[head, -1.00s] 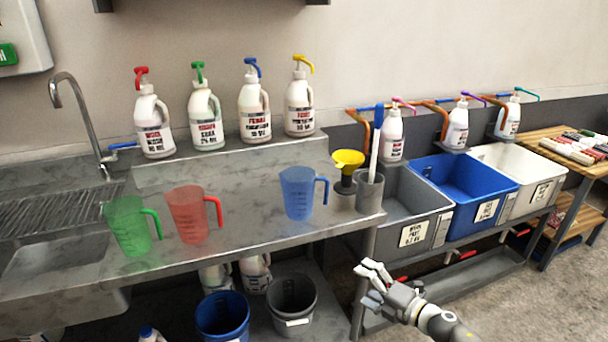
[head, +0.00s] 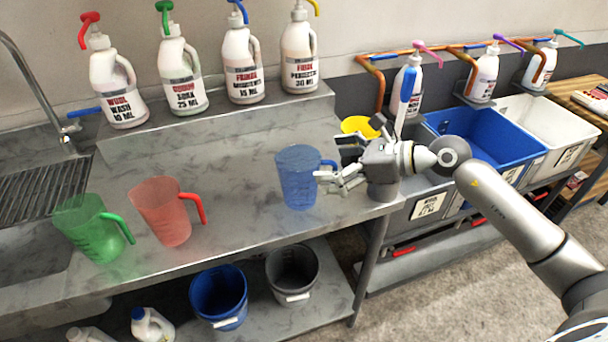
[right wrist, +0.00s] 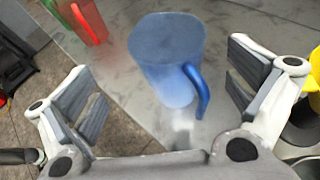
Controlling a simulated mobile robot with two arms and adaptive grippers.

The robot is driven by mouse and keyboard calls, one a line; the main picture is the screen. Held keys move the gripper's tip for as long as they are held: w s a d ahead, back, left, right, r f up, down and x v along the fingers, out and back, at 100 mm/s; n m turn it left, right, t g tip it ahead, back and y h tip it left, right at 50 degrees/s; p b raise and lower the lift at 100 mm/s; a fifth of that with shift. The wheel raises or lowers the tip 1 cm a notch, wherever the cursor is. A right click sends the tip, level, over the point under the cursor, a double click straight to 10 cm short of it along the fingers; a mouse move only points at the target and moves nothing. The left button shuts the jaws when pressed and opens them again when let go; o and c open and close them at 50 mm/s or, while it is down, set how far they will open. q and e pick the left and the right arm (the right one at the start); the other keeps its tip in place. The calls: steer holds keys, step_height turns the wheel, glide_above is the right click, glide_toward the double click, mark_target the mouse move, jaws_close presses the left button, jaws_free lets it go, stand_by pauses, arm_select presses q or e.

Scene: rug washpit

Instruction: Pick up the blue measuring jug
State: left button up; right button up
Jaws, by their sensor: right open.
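The blue measuring jug (head: 297,178) stands upright on the steel counter, its handle turned right toward my right gripper. My right gripper (head: 330,170) is open and empty, just right of the jug in the head view. In the right wrist view the jug (right wrist: 168,60) lies ahead between the open fingers (right wrist: 165,95), its handle toward me. I cannot tell whether a finger touches the handle. My left gripper is not in view.
A red jug (head: 166,212) and a green jug (head: 88,230) stand to the left. A yellow funnel (head: 360,127) and a grey pot (head: 383,190) are close beside my right gripper. Several pump bottles stand on the ledge behind. The counter between the red and blue jugs is clear.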

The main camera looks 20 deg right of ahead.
mark_target(318, 160)
steer(key=x, duration=0.1)
steer(key=p+x, duration=0.1)
steer(key=x, duration=0.1)
steer(key=shift+w+r, duration=0.15)
steer(key=shift+w, duration=0.25)
steer(key=p+x, duration=0.1)
steer(key=x, duration=0.2)
steer(key=shift+w+p, duration=0.2)
steer(key=shift+p, duration=0.2)
steer(key=shift+w+a+f, duration=0.15)
steer(key=shift+w+f, duration=0.05)
steer(key=shift+f, duration=0.05)
steer(key=c, duration=1.1)
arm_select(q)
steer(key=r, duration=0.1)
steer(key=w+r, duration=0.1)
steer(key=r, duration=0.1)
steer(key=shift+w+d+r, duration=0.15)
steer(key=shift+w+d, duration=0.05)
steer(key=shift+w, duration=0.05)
arm_select(e)
steer(key=shift+c, duration=0.7)
